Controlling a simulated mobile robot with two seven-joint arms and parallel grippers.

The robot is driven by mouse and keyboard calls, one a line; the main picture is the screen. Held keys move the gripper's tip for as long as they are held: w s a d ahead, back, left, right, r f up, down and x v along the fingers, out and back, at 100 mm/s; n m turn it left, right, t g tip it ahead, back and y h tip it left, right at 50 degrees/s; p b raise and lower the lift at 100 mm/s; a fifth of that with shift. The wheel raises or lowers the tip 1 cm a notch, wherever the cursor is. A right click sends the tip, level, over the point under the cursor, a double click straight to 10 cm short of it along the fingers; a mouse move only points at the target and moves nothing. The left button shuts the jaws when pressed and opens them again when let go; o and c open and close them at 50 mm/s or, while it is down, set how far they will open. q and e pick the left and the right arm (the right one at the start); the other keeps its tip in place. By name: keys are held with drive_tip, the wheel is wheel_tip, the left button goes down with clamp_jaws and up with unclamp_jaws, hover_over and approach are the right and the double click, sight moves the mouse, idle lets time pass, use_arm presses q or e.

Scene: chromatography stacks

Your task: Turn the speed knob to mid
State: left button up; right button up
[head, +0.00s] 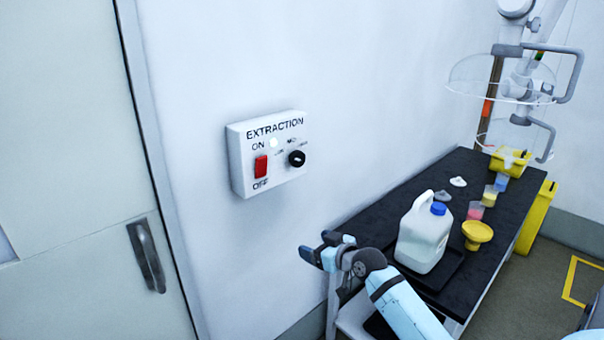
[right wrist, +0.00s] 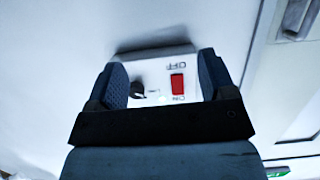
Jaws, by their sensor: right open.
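The white EXTRACTION box (head: 240,170) is mounted on the wall in the head view. Its black speed knob (head: 297,159) is on the right of the face, below small scale marks with MID at the top; I cannot tell where the knob points. A red switch (head: 261,166) sits left of it between ON and OFF. My right gripper (head: 320,247) is open and empty, below the box and apart from it. In the right wrist view the box appears upside down, with the knob (right wrist: 137,90) and red switch (right wrist: 177,86) between the open fingers (right wrist: 164,82). My left gripper is not in view.
A black bench (head: 390,223) runs along the wall at the right. It holds a white jug (head: 423,240) with a blue cap, a yellow funnel (head: 477,233) and small coloured cups. A door with a handle (head: 146,256) is at the left. The wall around the box is clear.

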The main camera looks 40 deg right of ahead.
sight(300, 161)
drive_tip(key=w+d+r+t+b, duration=0.1)
drive_tip(key=w+d+r+t, duration=0.1)
drive_tip(key=d+r, duration=0.45)
drive_tip(key=w+d+r+t, duration=0.1)
drive_tip(key=w+d+r, duration=0.15)
drive_tip(key=r, duration=0.65)
drive_tip(key=w, duration=0.3)
drive_tip(key=w+p, duration=0.1)
drive_tip(key=w, duration=0.3)
drive_tip(key=w+p, duration=0.1)
drive_tip(key=w, duration=0.3)
drive_tip(key=shift+a+f, duration=0.2)
drive_tip(key=shift+f, duration=0.05)
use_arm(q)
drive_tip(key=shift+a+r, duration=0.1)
use_arm(e)
drive_tip(key=shift+w+a+f, duration=0.1)
drive_tip(key=shift+w, duration=0.6)
drive_tip(key=shift+c, duration=0.4)
drive_tip(key=c, duration=0.8)
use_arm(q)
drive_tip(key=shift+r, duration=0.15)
use_arm(e)
drive_tip(key=shift+m, duration=0.3)
drive_tip(key=shift+c, duration=0.2)
